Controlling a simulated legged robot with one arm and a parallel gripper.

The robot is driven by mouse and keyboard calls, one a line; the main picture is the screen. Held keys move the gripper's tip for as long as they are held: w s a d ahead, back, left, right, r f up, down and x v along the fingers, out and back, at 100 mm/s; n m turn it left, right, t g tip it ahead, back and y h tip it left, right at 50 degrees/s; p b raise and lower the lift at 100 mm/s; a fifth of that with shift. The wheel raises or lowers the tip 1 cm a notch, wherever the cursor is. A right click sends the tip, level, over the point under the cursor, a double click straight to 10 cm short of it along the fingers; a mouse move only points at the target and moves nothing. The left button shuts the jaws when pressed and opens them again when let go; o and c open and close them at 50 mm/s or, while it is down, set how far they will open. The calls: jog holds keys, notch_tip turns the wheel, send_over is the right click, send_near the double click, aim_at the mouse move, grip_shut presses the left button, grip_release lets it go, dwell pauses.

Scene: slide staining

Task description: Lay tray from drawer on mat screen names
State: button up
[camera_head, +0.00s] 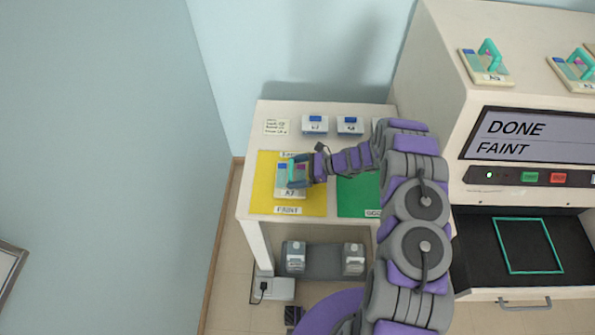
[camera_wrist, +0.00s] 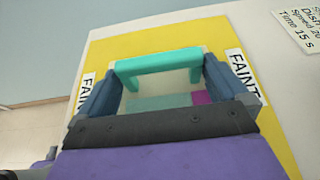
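The slide tray (camera_head: 291,194), pale with a teal handle and a label, is at the yellow mat (camera_head: 262,170) marked FAINT. It looks flat on the mat, though I cannot tell if its base fully touches. My gripper (camera_head: 297,171) is at the tray's handle, coming in from the right. In the wrist view, the two blue fingers (camera_wrist: 160,78) stand at either end of the teal handle (camera_wrist: 158,66). Contact or a thin gap there is unclear. The screen (camera_head: 530,137) reads DONE and FAINT. The black drawer (camera_head: 475,250) is open, with an empty teal outline.
A green mat (camera_head: 352,199) lies right of the yellow one, partly behind my arm. Small blue-and-white blocks (camera_head: 315,124) and a note card (camera_head: 276,127) line the table's back. Other trays (camera_head: 487,68) stand on the machine. Grey items sit on a shelf below.

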jog(key=shift+a+r, duration=0.1)
jog(key=shift+a, duration=0.1)
jog(key=p+v, duration=0.1)
jog(key=v, duration=1.1)
jog(key=shift+d+p, duration=0.1)
jog(key=shift+p, duration=0.25)
jog(key=s+a+r+n+g+h, duration=0.25)
jog(key=s+r+n, duration=0.25)
jog(key=s+r, duration=0.45)
jog(key=s+a+r+n+g+h, duration=0.25)
jog(key=s+r+n, duration=0.3)
jog(key=r, duration=0.75)
jog(key=s+d+r+n+t+h, duration=0.1)
jog(key=s+d+r+n+h, duration=0.1)
jog(key=s, duration=0.6)
jog(key=s+d+r+n+t+h, duration=0.1)
jog(key=s+d+r+n+h, duration=0.2)
jog(key=s, duration=0.6)
jog(key=s+d+r+n+h, duration=0.3)
jog(key=s+d, duration=0.1)
jog(key=s, duration=0.5)
jog(key=shift+r+t+h, duration=0.25)
jog(key=shift+t+h, duration=0.05)
jog(key=shift+t, duration=0.1)
